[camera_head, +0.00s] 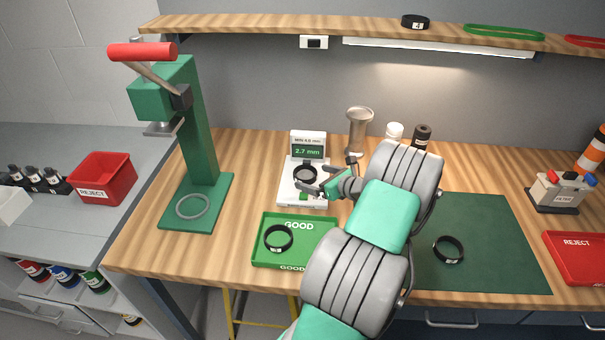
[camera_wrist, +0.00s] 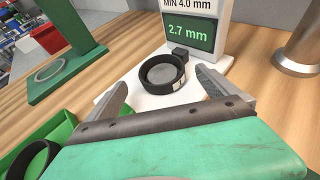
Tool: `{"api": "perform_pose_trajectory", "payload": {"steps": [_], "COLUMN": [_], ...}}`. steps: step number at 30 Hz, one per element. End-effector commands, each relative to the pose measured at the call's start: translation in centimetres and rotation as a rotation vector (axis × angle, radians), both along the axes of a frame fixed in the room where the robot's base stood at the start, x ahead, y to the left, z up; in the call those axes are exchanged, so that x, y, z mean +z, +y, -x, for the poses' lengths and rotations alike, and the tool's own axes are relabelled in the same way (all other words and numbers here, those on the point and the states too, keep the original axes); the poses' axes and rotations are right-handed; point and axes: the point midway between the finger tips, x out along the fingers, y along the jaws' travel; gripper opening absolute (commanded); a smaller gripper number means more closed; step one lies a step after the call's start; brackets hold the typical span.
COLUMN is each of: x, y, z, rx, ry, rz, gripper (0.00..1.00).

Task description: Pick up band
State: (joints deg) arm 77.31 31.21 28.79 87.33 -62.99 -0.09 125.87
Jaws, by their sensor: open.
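A black band (camera_head: 305,175) sits on the white measuring gauge (camera_head: 291,196), whose display reads 2.7 mm. In the wrist view the band (camera_wrist: 162,74) lies flat around a dark round piece, with a small pale label on its near side. My gripper (camera_head: 326,178) is open and empty, just to the right of the gauge in the head view. In the wrist view its two fingers (camera_wrist: 160,82) point toward the band, one on each side, and look apart from it. Another black band (camera_head: 278,238) lies in the green GOOD tray (camera_head: 328,222), and one (camera_head: 448,249) on the green mat (camera_head: 500,225).
A green press (camera_head: 200,130) with a red handle stands left of the gauge. A metal cup (camera_head: 359,128) and two bottles stand behind my arm. A red REJECT tray (camera_head: 575,262) is at the right. A shelf (camera_head: 260,26) with another black band (camera_head: 415,22) runs above.

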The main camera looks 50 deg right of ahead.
Motion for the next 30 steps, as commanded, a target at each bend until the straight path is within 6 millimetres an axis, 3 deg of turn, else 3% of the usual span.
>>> {"api": "perform_pose_trajectory", "payload": {"steps": [6, 13, 30], "x": [-1.1, -1.2, -1.2], "y": [-0.3, -0.3, -0.2], "z": [-3.3, -3.5, -3.6], "rx": [0.002, 0.002, 0.004], "ry": [0.001, 0.001, 0.001], "rz": [0.0, 0.001, 0.002], "gripper": [0.98, 0.98, 0.52]}}
